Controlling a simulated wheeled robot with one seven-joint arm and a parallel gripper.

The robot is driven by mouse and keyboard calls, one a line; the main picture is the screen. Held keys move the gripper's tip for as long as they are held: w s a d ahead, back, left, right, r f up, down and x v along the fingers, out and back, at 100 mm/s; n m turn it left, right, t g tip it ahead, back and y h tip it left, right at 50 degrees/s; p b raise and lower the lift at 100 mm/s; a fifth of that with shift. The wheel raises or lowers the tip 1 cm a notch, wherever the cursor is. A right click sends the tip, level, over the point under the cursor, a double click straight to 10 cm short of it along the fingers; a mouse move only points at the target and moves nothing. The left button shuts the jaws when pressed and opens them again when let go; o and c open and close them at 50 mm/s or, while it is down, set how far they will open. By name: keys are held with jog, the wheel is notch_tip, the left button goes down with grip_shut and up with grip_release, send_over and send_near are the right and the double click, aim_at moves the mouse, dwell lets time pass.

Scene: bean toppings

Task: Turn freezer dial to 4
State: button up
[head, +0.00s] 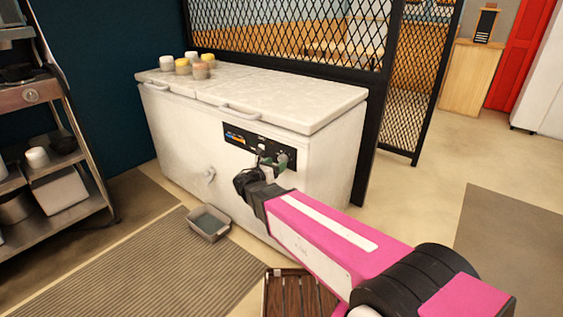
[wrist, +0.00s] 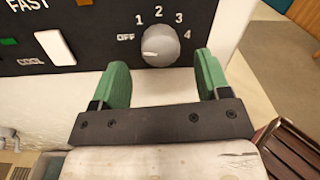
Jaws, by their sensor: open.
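The freezer dial (wrist: 160,45) is a round grey knob on a black control panel (wrist: 95,40), with OFF, 1, 2, 3 and 4 printed around it. I cannot clearly tell which mark the knob points to. My gripper (wrist: 161,72) is open, with its green fingers apart below the knob, one toward each side. Nothing is between the fingers, and they look clear of the knob. In the head view my gripper (head: 274,161) is at the right part of the panel (head: 236,134) on the white chest freezer (head: 180,125) and hides the dial.
A white switch (wrist: 54,47) sits left of the dial. Several small jars (head: 183,66) stand on the freezer lid. A grey bin (head: 209,224) is on the floor in front, and a brown slatted crate (head: 298,296) is nearby. A metal shelf (head: 62,190) stands at the left.

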aim_at(281, 160)
jog(key=shift+x, duration=1.95)
jog(key=c, duration=0.9)
jog(key=shift+c, duration=0.2)
